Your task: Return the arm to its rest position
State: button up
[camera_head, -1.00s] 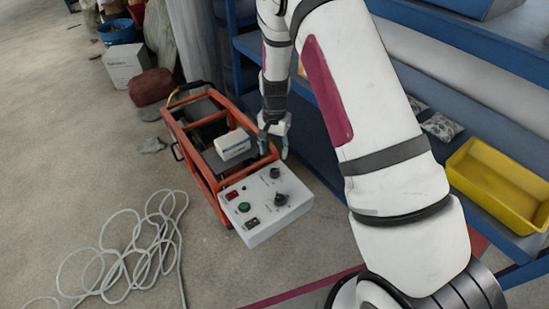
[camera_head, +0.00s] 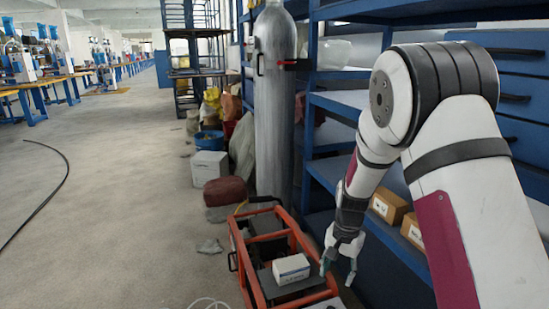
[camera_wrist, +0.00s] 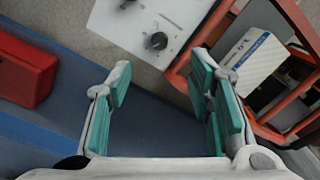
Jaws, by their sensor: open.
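My gripper (camera_head: 338,268) hangs fingers down in the head view, just right of the orange-framed cart (camera_head: 290,235) and in front of the blue shelf. Its teal-padded fingers are spread wide apart and empty in the wrist view (camera_wrist: 160,105). Below and between them is blue shelf surface and some grey floor. My white arm rises at the right with its elbow bent high. A white box (camera_head: 291,268) lies on the cart, to the left of my gripper; it also shows in the wrist view (camera_wrist: 258,62). My gripper touches neither.
The blue shelf (camera_head: 335,170) with cardboard boxes (camera_head: 390,205) stands close to my arm. A grey gas cylinder (camera_head: 275,110) stands behind the cart. Floor at left is open, with a black cable (camera_head: 45,200).

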jog(key=s+a+r+n, duration=0.1)
jog(key=s+r+n, duration=0.3)
jog(key=s+r, duration=1.5)
jog(key=s+d+r+n, duration=0.1)
jog(key=s+r+n, duration=0.15)
jog(key=s, duration=0.75)
jog(key=s+r+n, duration=0.1)
jog(key=s+r, duration=0.2)
jog(key=s, duration=0.8)
notch_tip(320, 180, up, 31)
jog(key=t+p, duration=0.4)
jog(key=p, duration=2.5)
jog(key=shift+w+d+f, duration=0.15)
jog(key=shift+w+d, duration=0.05)
jog(key=shift+d, duration=0.25)
